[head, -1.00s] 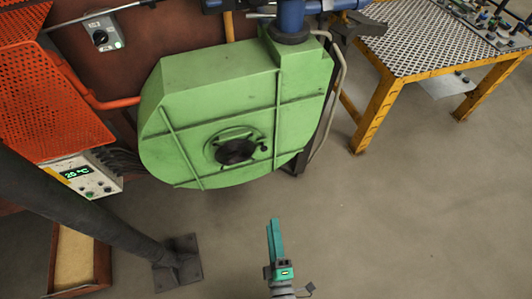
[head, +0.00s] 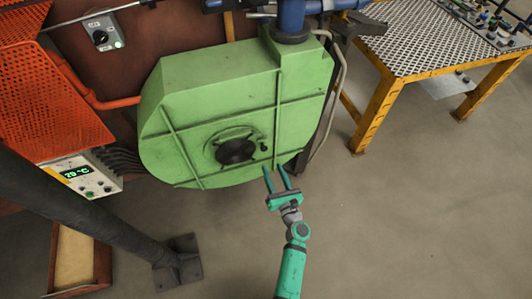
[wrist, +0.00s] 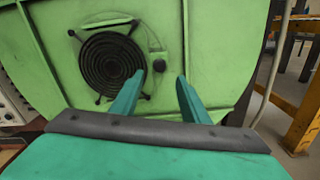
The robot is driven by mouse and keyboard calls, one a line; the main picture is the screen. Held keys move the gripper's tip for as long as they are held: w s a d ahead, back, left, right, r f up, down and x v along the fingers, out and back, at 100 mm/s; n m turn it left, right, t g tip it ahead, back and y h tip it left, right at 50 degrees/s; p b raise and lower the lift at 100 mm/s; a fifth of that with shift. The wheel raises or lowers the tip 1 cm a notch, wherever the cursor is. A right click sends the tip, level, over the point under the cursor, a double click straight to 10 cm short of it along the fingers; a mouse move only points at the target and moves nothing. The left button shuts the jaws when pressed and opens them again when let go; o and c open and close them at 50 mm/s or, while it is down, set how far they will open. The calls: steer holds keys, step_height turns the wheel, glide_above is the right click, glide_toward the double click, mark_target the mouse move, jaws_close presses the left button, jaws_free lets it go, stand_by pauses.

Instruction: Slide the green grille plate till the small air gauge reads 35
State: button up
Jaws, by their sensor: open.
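The green blower housing (head: 215,100) carries a round dark grille (head: 235,151) on its front, with a green plate around it. The grille also shows in the wrist view (wrist: 111,65). A small dark knob (wrist: 159,66) sits at the plate's right side and also shows in the head view (head: 264,147). My gripper (head: 275,167) is open and empty, below and right of the knob in the head view. In the wrist view the knob appears between the fingertips (wrist: 160,76), apparently beyond them. I cannot make out a small air gauge.
A control box (head: 88,178) with a lit temperature display stands at left, below an orange perforated guard (head: 45,95). A dark post (head: 90,210) crosses the lower left. A yellow-legged table (head: 372,115) stands at upper right. The floor at lower right is clear.

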mark_target(265, 150)
steer(key=x, duration=0.8)
steer(key=shift+w, duration=0.55)
steer(key=shift+a, duration=0.25)
jaws_close()
steer(key=shift+d, duration=0.1)
